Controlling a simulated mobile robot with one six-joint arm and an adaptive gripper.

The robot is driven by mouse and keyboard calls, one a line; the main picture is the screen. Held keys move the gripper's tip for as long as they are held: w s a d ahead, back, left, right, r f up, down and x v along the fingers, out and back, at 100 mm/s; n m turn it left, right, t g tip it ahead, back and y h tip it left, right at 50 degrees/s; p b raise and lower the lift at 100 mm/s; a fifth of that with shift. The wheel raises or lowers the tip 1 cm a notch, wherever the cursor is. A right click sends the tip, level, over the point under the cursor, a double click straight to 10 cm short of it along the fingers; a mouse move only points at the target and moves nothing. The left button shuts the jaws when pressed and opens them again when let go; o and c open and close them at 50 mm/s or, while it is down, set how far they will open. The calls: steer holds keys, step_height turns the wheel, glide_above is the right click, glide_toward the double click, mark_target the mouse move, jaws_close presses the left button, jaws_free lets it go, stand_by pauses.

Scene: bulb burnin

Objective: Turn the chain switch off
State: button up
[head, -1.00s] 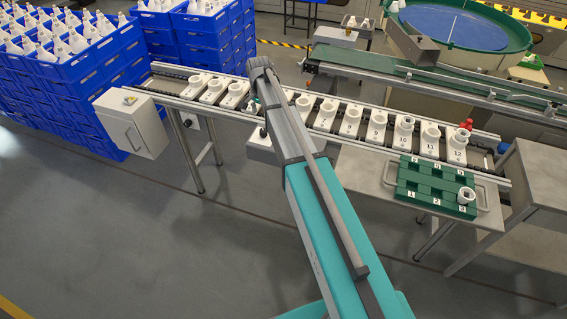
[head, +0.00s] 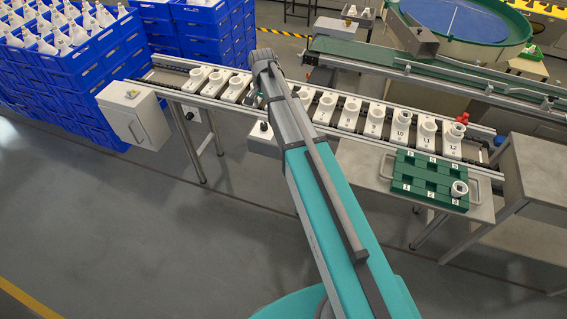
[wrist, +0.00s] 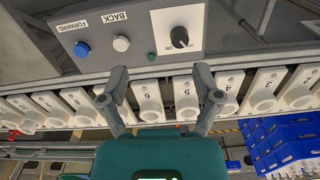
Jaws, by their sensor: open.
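A grey control box (wrist: 170,35) shows upside down at the top of the wrist view. It carries a black rotary knob (wrist: 180,38) with small markings, a blue button (wrist: 82,49) by the FORWARD label, a white button (wrist: 121,43) by the BACK label and a small green round part (wrist: 151,57). The knob's setting is unclear. My gripper (wrist: 160,87) is open and empty, its fingers spread, apart from the box. In the head view my arm hides most of the control box (head: 263,143). Another grey box (head: 135,117) at the conveyor's left end has a small knob on top.
The conveyor (head: 222,103) carries a row of white numbered holders (head: 350,115), also in the wrist view (wrist: 150,100). A green tray (head: 430,178) with one white piece sits at right. Blue crates (head: 85,75) stand at left. The floor in front is clear.

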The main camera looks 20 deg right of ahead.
steer(key=s+f+n+b, duration=0.3)
steer(key=s+n, duration=0.5)
steer(key=s, duration=1.5)
steer(key=shift+s+f, duration=0.2)
steer(key=shift+s, duration=0.2)
steer(key=shift+s, duration=0.15)
stand_by(0.6)
